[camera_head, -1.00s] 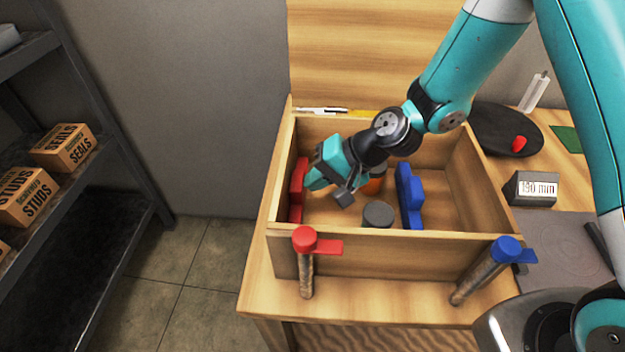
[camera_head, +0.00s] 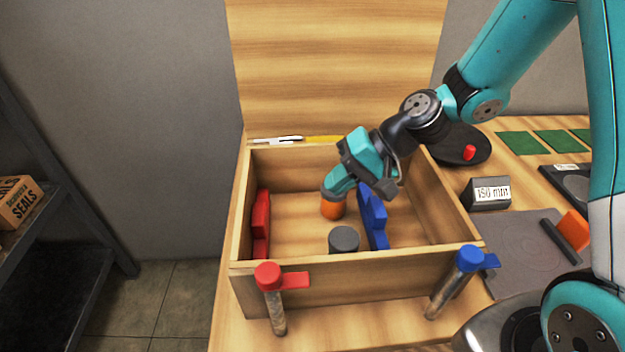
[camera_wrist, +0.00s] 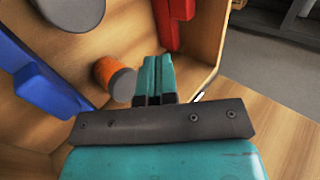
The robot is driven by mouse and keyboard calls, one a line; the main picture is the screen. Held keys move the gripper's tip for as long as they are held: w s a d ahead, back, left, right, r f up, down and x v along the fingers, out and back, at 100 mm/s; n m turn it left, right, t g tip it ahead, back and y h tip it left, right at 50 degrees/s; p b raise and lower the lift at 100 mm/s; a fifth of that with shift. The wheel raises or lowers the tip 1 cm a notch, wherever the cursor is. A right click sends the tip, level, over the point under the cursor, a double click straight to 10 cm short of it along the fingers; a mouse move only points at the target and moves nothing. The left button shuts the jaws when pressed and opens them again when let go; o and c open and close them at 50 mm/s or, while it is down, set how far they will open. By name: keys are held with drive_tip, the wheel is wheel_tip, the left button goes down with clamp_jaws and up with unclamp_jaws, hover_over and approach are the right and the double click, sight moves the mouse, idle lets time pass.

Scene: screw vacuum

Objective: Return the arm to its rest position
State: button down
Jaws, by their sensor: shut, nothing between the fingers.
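My arm reaches in from the upper right in the head view, bent down over the wooden box (camera_head: 350,264). My gripper (camera_head: 334,192) is over the inside of the box, above and beside the orange cylinder with a grey top (camera_head: 332,209). In the wrist view the two teal fingers of my gripper (camera_wrist: 155,72) are together with nothing between them. The orange cylinder (camera_wrist: 113,76) stands to the left of the fingers there. In the head view the fingers partly hide its top.
The box holds a red block (camera_head: 261,224), a blue block (camera_head: 374,218) and a dark grey cylinder (camera_head: 344,240). A red-topped clamp (camera_head: 268,276) and a blue-topped clamp (camera_head: 470,260) stand at its front wall. A "190 mm" block (camera_head: 487,194) sits to the right.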

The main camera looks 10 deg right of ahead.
drive_tip(key=s+r+n+g+h, duration=0.1)
drive_tip(key=s+r+n+h, duration=0.4)
drive_tip(key=s+r+n, duration=0.4)
drive_tip(key=s+r, duration=0.4)
drive_tip(key=s, duration=0.5)
drive_tip(key=shift+a+r+g+p, duration=0.2)
drive_tip(key=shift+a+g+p, duration=0.1)
drive_tip(key=shift+p, duration=0.1)
